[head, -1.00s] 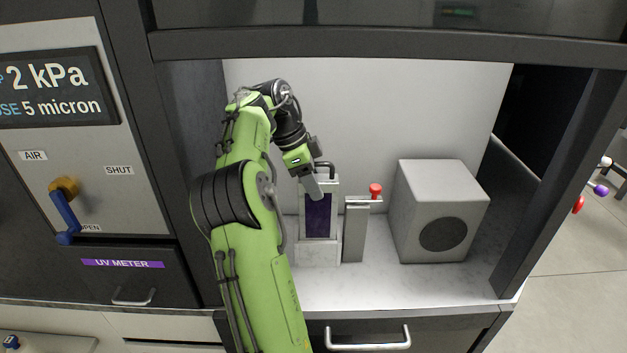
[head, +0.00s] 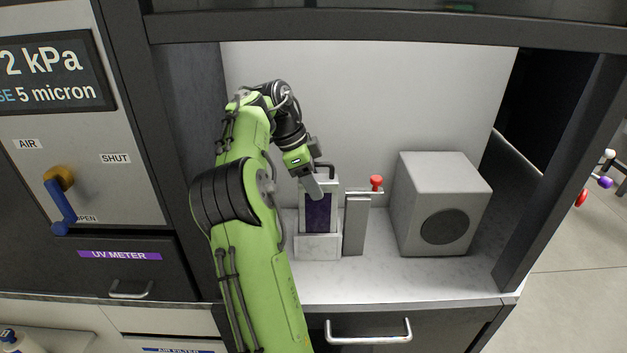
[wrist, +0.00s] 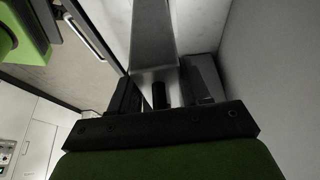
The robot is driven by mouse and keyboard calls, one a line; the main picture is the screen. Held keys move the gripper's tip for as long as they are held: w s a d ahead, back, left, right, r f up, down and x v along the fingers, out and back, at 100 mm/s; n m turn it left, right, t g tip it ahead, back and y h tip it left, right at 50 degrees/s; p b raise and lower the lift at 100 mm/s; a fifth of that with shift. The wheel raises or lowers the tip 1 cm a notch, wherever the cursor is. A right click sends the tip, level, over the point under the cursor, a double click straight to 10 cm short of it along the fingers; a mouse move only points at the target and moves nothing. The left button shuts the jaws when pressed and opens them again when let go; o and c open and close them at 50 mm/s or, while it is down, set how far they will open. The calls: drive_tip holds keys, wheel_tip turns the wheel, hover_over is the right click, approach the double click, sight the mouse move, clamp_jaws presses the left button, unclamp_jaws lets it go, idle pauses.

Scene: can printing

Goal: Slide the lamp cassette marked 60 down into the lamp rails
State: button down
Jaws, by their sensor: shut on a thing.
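The lamp cassette (head: 318,214), a pale frame with a dark purple panel and a dark loop handle (head: 325,167) on top, stands upright on the bay floor side. Its lower end meets a pale block (head: 318,247), seemingly the foot of the lamp rails; I cannot tell how deep it sits. My gripper (head: 313,187) is at the cassette's top, shut on it, and covers its upper left part. In the wrist view my gripper (wrist: 158,95) has a grey metal piece between its jaws. No 60 is readable.
Close right of the cassette stands a grey post (head: 355,226) with a red knob (head: 376,183). A grey box with a round dark disc (head: 434,205) is farther right. The dark left wall (head: 190,150) is near my arm. The bay floor in front is clear.

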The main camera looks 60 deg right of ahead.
drive_tip(key=shift+f+b, duration=1.7)
drive_tip(key=shift+f, duration=0.6)
drive_tip(key=shift+c, duration=2.2)
unclamp_jaws()
drive_tip(key=p+v, duration=0.9)
drive_tip(key=v, duration=0.7)
drive_tip(key=shift+f, duration=0.15)
